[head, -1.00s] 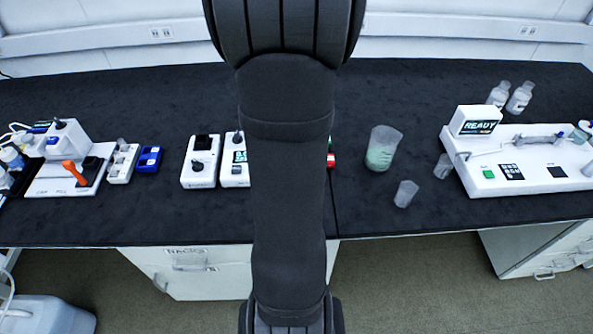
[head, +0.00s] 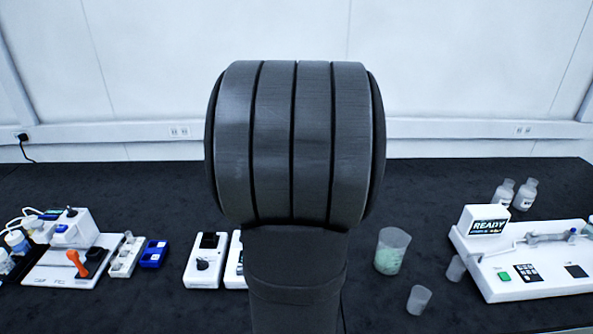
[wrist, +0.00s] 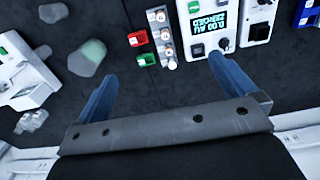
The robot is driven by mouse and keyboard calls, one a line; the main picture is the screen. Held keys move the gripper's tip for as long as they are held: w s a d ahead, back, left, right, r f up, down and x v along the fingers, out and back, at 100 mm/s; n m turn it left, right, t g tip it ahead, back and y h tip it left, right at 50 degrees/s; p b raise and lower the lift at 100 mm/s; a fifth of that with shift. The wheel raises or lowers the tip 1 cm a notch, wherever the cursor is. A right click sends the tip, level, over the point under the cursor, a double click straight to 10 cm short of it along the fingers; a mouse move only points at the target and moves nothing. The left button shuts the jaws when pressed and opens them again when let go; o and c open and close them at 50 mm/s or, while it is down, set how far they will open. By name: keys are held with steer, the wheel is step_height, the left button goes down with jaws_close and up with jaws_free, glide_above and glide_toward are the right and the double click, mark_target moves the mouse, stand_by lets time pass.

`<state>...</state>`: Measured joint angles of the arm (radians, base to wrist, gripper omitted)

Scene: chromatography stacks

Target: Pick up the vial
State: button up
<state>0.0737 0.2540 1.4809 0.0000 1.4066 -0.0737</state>
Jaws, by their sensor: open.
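A pale rack (wrist: 166,42) holds a row of small vials with light round caps (wrist: 160,17), near the top middle of the wrist view. I cannot tell which vial is meant. My gripper (wrist: 168,80) is open, its two blue fingers spread apart with nothing between them. The rack lies beyond the fingertips in the picture, between their lines. In the head view my arm covers the middle of the bench, hiding this rack and my gripper.
A red block (wrist: 138,38) and a green block (wrist: 146,59) sit beside the rack. A white device with a screen (wrist: 210,37) stands on its other side. A beaker with green contents (head: 391,252) and a smaller cup (head: 418,299) stand right of my arm.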

steer(key=c, duration=1.4)
step_height(320, 180, down, 25)
steer(key=m, duration=1.6)
steer(key=shift+s+a+f, duration=0.1)
steer(key=shift+s+f, duration=0.05)
steer(key=shift+w+f, duration=0.2)
steer(key=shift+f, duration=2.7)
